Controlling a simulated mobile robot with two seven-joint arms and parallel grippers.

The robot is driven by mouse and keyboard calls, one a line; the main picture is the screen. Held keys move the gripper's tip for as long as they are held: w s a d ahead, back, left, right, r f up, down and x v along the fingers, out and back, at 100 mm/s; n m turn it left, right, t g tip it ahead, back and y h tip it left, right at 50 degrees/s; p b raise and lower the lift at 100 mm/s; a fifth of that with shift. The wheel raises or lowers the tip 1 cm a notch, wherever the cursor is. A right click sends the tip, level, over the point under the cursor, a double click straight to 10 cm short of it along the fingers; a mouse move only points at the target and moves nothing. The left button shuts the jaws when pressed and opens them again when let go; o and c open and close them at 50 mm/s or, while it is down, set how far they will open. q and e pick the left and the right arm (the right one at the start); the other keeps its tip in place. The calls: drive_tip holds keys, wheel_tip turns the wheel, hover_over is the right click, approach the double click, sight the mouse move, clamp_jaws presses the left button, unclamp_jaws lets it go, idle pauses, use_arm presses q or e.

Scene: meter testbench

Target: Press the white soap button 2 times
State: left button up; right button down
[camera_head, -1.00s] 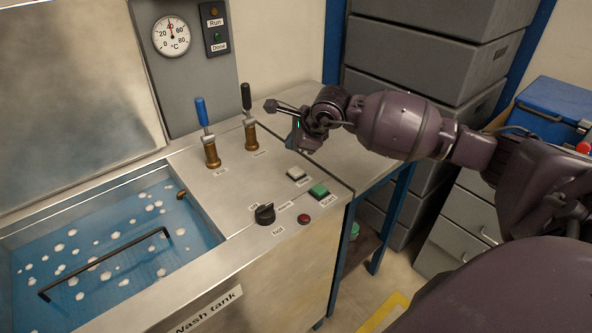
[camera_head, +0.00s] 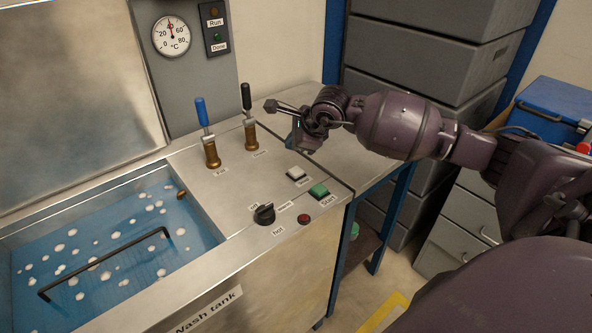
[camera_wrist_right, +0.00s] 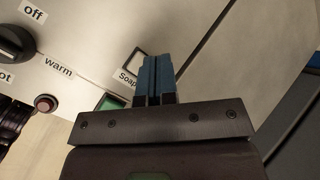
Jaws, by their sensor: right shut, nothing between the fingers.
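The white soap button (camera_head: 296,172) is on the metal top of the wash tank, just behind the green Start button (camera_head: 318,190). My right gripper (camera_head: 304,148) is shut and empty, pointing down above the panel behind the soap button. In the right wrist view, its blue fingers (camera_wrist_right: 156,76) are together and cover part of the soap button (camera_wrist_right: 133,60) and its "Soap" label. The gap between fingertips and button is hard to judge. The green button (camera_wrist_right: 109,103) shows partly behind the gripper body. My left gripper is not in view.
A black knob (camera_head: 264,214) and a red button (camera_head: 304,219) are nearer the front edge. A blue-handled lever (camera_head: 206,135) and a black-handled lever (camera_head: 248,118) stand upright to the left of my gripper. The open water tank (camera_head: 110,255) is at the left.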

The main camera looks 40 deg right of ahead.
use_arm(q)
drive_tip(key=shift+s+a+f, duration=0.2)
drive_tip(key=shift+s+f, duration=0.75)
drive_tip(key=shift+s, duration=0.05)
use_arm(e)
drive_tip(key=r, duration=0.2)
drive_tip(key=r+t, duration=0.1)
drive_tip(key=shift+s+r+t+y, duration=0.2)
drive_tip(key=shift+r+t+y, duration=0.1)
drive_tip(key=shift+r, duration=0.1)
